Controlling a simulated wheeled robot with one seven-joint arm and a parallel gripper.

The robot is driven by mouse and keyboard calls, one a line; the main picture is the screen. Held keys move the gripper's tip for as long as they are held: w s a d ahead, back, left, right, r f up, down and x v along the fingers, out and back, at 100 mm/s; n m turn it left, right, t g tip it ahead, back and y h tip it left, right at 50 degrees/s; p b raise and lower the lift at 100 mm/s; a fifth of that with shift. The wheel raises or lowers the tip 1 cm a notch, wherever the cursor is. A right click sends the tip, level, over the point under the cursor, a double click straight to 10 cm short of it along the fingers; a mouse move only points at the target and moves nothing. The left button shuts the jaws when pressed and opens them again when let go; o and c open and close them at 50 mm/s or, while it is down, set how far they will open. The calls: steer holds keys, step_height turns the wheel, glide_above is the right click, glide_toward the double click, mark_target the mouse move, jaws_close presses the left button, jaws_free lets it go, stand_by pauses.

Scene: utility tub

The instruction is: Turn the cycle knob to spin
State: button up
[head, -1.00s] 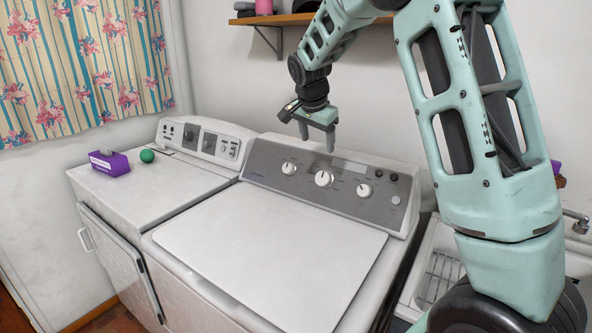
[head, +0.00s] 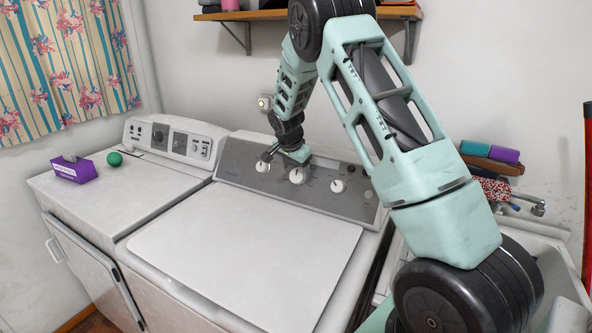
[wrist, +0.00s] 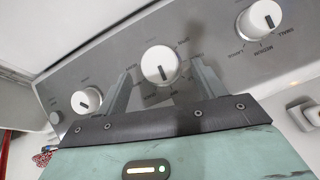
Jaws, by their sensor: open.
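The washer's control panel (head: 235,160) carries three white knobs in a row. My gripper (head: 299,164) is at this knob. In the wrist view my gripper (wrist: 161,72) is open, with one finger on each side of the middle knob; I cannot tell whether either touches it. The left knob (head: 262,166) has small, medium and large labels in the wrist view (wrist: 262,20). The right knob (head: 337,186) stands clear.
The washer lid (head: 250,245) is shut and bare. A second machine (head: 90,190) stands at left with a purple tissue box (head: 75,172) and a green ball (head: 114,159) on it. A shelf (head: 270,15) hangs above; a sink (head: 540,245) is at right.

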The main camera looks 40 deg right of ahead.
mark_target(298, 176)
steer(key=shift+x, duration=1.4)
steer(key=shift+c, duration=0.3)
steer(key=c, duration=0.9)
steer(key=shift+c, duration=0.2)
